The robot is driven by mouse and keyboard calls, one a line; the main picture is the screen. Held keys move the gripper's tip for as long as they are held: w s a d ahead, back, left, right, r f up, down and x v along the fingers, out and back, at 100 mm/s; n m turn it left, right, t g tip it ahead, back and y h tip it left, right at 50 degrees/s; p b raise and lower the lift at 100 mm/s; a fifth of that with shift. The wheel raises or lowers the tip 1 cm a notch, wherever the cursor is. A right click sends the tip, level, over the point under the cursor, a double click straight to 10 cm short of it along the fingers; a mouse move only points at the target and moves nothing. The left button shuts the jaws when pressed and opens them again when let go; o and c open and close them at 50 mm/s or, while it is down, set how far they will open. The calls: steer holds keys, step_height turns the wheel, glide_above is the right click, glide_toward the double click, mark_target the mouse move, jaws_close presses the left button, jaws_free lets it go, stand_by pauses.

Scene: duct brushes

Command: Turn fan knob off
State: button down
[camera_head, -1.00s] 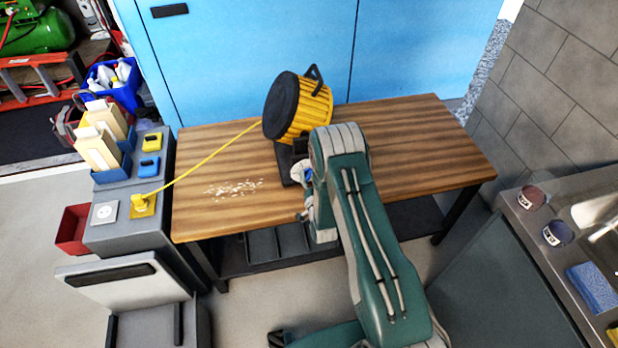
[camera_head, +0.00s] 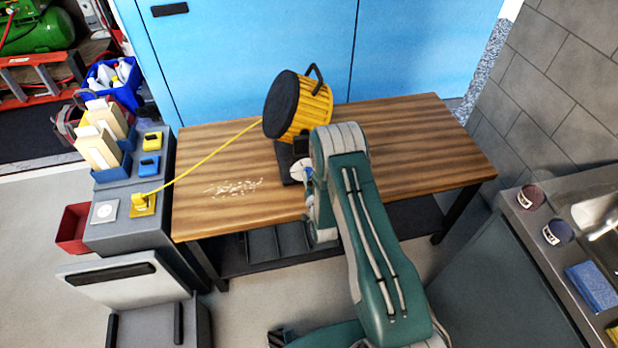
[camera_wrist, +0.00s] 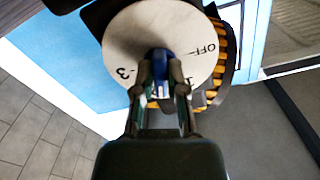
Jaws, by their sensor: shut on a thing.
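The yellow and black fan (camera_head: 305,112) stands on the wooden workbench, its round dark face toward the left. A round white dial (camera_head: 301,170) sits on its base. In the wrist view the dial (camera_wrist: 135,35) shows OFF at the upper right, 3 at the left and 1 at the lower right. The blue knob (camera_wrist: 161,62) is at the dial's middle, between the two fingertips of my gripper (camera_wrist: 160,72), which is shut on it. The fingers partly cover the knob and dial, and I cannot tell which mark the knob points to.
The workbench (camera_head: 420,150) is clear on the right. Pale crumbs (camera_head: 235,188) lie on its left part. A yellow cord (camera_head: 205,155) runs from the fan to a plug (camera_head: 141,200) on the grey unit at the left. A sink counter (camera_head: 545,245) stands at the right.

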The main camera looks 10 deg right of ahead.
steer(key=n, duration=0.5)
steer(key=shift+w+r+n, duration=0.2)
steer(key=shift+r+n, duration=0.1)
steer(key=n, duration=1)
steer(key=shift+n, duration=0.4)
steer(key=n, duration=0.4)
steer(key=shift+a+f+n, duration=0.1)
steer(key=shift+n, duration=0.3)
steer(key=shift+s, duration=0.1)
steer(key=shift+f, duration=0.1)
steer(key=c, duration=0.7)
jaws_free()
